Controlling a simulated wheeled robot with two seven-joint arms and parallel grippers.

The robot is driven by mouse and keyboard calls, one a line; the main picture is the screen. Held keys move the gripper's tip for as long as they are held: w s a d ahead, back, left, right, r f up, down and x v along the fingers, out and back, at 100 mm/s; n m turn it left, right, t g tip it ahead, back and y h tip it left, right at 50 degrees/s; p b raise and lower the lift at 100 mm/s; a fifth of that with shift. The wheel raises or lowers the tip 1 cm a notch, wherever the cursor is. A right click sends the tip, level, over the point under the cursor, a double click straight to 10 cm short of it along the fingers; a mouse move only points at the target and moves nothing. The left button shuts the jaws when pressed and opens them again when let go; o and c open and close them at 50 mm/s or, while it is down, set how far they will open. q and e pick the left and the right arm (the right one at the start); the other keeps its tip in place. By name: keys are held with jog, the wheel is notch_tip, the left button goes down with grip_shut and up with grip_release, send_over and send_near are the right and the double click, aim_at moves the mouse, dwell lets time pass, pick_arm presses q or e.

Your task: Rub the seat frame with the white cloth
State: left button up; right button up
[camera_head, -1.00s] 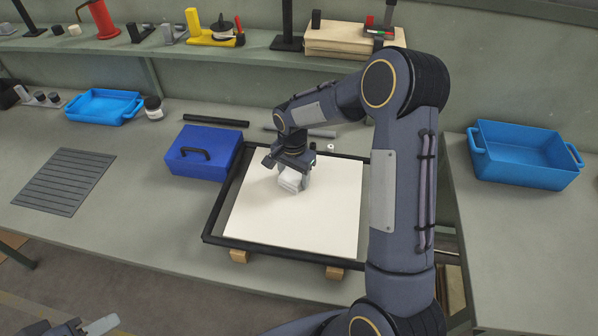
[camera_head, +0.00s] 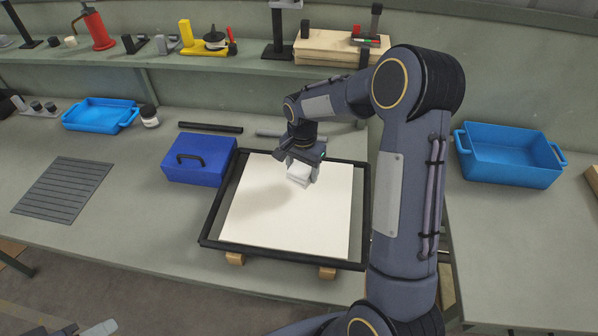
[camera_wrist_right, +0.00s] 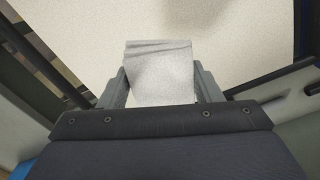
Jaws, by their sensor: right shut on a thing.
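The seat frame (camera_head: 209,226) is a black rectangular frame around a cream panel (camera_head: 270,225), lying on the workbench in the head view. My right gripper (camera_head: 302,178) is shut on the folded white cloth (camera_head: 299,173), over the upper middle of the panel. The cloth also shows between the fingers in the right wrist view (camera_wrist_right: 160,78), with the cream panel beyond it. I cannot tell for sure whether the cloth touches the panel. Part of my left gripper (camera_head: 85,330) shows at the bottom left edge; its jaws are not clear.
A blue tray (camera_head: 99,114) and a slatted grey mat (camera_head: 62,190) lie further left. A blue bin (camera_head: 510,155) stands on the right bench. Wooden blocks (camera_head: 235,258) show under the frame's front.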

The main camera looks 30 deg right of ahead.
jog(key=shift+r+p, duration=0.7)
jog(key=shift+r, duration=0.75)
